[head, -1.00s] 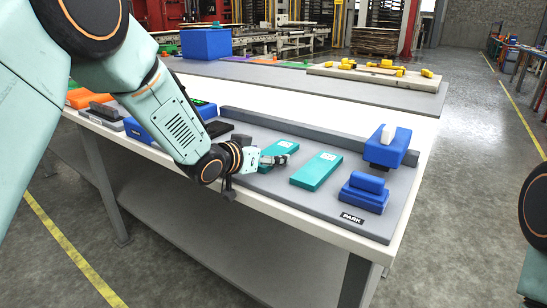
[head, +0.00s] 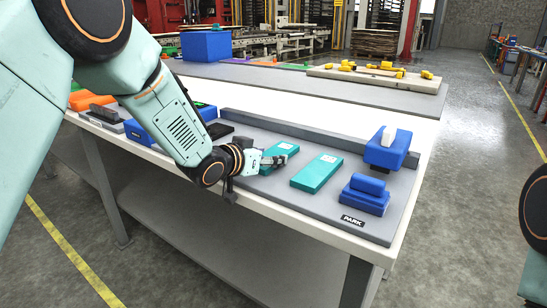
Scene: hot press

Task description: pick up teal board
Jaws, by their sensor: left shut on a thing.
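Two teal boards lie on a grey mat (head: 330,222) on the workbench. The left teal board (head: 286,147) is partly hidden by my left gripper (head: 277,160), whose fingers are at its near part. The left gripper is shut on this board, though the fingers are small and the grip is hard to make out. The right teal board (head: 317,174) lies flat and free, a little to the right of the gripper, with a white label on its far end. Only part of my right arm shows at the right edge; its gripper is out of view.
Blue blocks, one with a white top (head: 387,150) and one beside a PARK label (head: 365,194), stand to the right. A dark rail (head: 320,133) runs behind the boards.

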